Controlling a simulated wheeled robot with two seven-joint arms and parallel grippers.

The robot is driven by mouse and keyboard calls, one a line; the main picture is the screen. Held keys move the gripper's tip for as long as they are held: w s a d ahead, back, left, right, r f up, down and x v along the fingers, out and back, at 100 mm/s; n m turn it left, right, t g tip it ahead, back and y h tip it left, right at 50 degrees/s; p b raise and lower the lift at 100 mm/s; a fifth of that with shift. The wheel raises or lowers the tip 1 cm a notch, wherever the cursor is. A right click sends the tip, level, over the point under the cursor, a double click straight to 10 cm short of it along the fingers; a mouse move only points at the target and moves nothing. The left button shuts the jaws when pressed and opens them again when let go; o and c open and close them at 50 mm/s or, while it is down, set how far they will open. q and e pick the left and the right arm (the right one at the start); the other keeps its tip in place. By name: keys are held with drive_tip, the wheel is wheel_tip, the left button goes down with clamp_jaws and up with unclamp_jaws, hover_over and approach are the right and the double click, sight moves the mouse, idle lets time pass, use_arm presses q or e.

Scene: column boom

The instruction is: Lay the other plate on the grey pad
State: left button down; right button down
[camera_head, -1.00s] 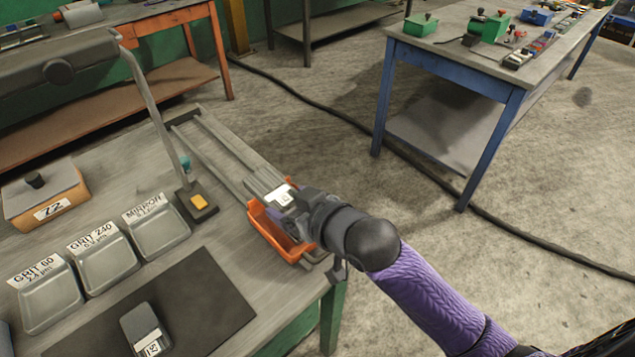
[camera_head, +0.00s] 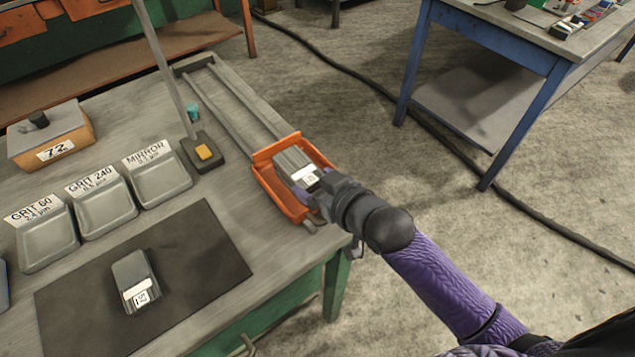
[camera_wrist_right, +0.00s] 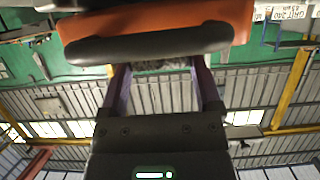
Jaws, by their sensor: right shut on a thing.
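One grey plate (camera_head: 137,281) with a white label lies flat on the dark grey pad (camera_head: 85,303) at the bench front. The other grey plate (camera_head: 293,162), also labelled, is over or inside the orange tray (camera_head: 262,160) at the bench's right edge. My right gripper (camera_head: 320,190) is shut on this plate at its near end; the wrist hides part of the grip. In the right wrist view an orange piece with a dark edge (camera_wrist_right: 150,45) crosses in front of the fingertips (camera_wrist_right: 162,72). Whether the plate touches the tray floor is unclear. My left gripper is not in view.
Grey dishes labelled GRIT 60 (camera_head: 48,240), GRIT 240 (camera_head: 105,208) and MIRROR (camera_head: 162,180) line the pad's far side. A post on a dark base (camera_head: 203,165) stands between dishes and tray. The pad's right part is bare.

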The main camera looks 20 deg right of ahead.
unclamp_jaws()
drive_tip(key=shift+f, duration=0.1)
drive_tip(key=p+v, duration=0.4)
drive_tip(key=v, duration=0.8)
drive_tip(key=s+d+f+m+g+h, duration=0.1)
drive_tip(key=s+d+f+g, duration=0.15)
drive_tip(key=f, duration=0.55)
drive_tip(key=s+d+f+g+h, duration=0.2)
drive_tip(key=s+f, duration=0.2)
drive_tip(key=f, duration=0.4)
drive_tip(key=s+d+f+m+g+h, duration=0.1)
drive_tip(key=s+d+f+g, duration=0.15)
drive_tip(key=f, duration=0.55)
drive_tip(key=s+a+f+g, duration=0.2)
drive_tip(key=s+f, duration=0.3)
drive_tip(key=s, duration=0.4)
drive_tip(key=s+a+f+g, duration=0.2)
drive_tip(key=s+f, duration=0.3)
drive_tip(key=s, duration=0.4)
drive_tip(key=shift+s+f+n+g+h, duration=0.3)
drive_tip(key=shift+s+g+h, duration=0.1)
drive_tip(key=shift+g, duration=0.2)
